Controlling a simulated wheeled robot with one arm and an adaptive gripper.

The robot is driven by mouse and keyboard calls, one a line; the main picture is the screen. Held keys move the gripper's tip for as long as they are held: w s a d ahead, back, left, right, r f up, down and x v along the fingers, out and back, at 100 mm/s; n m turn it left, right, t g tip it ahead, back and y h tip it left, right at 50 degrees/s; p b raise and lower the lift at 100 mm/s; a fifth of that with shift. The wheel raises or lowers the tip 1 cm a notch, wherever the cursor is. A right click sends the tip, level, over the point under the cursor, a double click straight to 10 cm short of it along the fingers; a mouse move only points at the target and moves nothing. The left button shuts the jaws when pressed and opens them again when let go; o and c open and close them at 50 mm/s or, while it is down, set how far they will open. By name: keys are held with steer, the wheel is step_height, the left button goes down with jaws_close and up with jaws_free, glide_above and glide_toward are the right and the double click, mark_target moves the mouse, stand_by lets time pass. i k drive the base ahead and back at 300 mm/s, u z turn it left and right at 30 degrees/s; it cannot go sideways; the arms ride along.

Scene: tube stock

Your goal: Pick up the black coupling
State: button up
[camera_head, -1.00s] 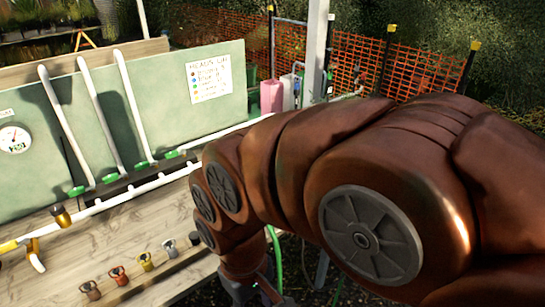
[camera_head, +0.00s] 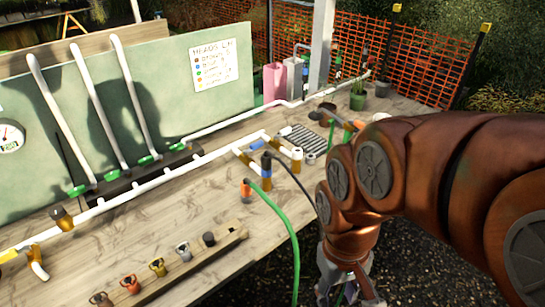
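A small black coupling (camera_head: 208,239) stands at the right end of a row of couplings on a wooden strip along the bench's front edge. A grey coupling (camera_head: 184,251) is just left of it, then yellow (camera_head: 157,266), orange (camera_head: 130,283) and brown (camera_head: 100,299) ones. My gripper (camera_head: 345,292) hangs off the bench's front edge at the bottom, right of the row and apart from it. The frame edge cuts it off, so its opening is hidden.
A green hose (camera_head: 288,235) hangs over the front edge between the row and my arm. White pipe (camera_head: 150,184) runs along the wooden bench (camera_head: 200,210). Bench surface behind the row is clear.

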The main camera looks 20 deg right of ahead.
mark_target(267, 158)
steer(key=z, duration=0.05)
steer(key=k, duration=0.2)
steer(key=u, duration=0.65)
steer(key=i, duration=1)
steer(key=u, duration=0.25)
